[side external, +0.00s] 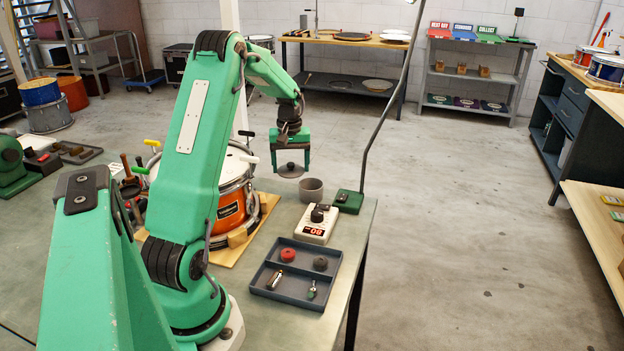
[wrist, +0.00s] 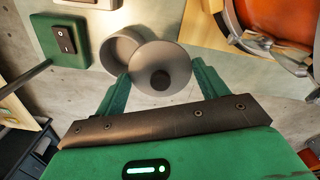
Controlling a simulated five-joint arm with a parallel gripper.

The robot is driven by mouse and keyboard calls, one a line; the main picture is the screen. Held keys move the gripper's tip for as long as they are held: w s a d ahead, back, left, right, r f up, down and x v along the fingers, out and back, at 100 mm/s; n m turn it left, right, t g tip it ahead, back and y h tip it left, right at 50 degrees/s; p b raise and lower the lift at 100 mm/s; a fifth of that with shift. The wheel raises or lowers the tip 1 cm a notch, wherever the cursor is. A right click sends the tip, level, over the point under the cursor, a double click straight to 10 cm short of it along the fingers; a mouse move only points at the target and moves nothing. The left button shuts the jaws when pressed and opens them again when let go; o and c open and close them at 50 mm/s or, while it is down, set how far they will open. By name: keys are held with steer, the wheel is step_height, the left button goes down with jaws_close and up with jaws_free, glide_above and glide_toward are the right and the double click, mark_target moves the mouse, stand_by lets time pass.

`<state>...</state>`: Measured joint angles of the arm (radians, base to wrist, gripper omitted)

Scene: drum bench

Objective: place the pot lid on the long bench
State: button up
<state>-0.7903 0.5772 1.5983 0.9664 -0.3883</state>
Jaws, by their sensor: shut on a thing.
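The pot lid (side external: 291,172) is a grey disc with a dark knob. My gripper (side external: 290,152) is shut on the pot lid and holds it level, apart from the bench. In the wrist view the lid (wrist: 178,60) lies between the green fingers, knob toward the camera. The grey pot (side external: 311,190) stands open on the long bench (side external: 347,232), just right of and below the lid. In the wrist view the lid covers part of the pot (wrist: 117,48). The exact contact of the fingers on the lid is hard to see.
A white device with a red display (side external: 316,224) and a dark divided tray (side external: 276,284) lie nearer. An orange drum (side external: 231,212) on a board is left. Bare bench shows along the right edge.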

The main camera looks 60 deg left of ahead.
glide_above(281, 190)
step_height(281, 190, down, 3)
steer(key=shift+a+f, duration=0.1)
steer(key=shift+f, duration=2)
steer(key=shift+f, duration=0.45)
steer(key=o, duration=0.9)
steer(key=shift+o, duration=0.2)
steer(key=shift+r, duration=0.15)
step_height(281, 190, up, 13)
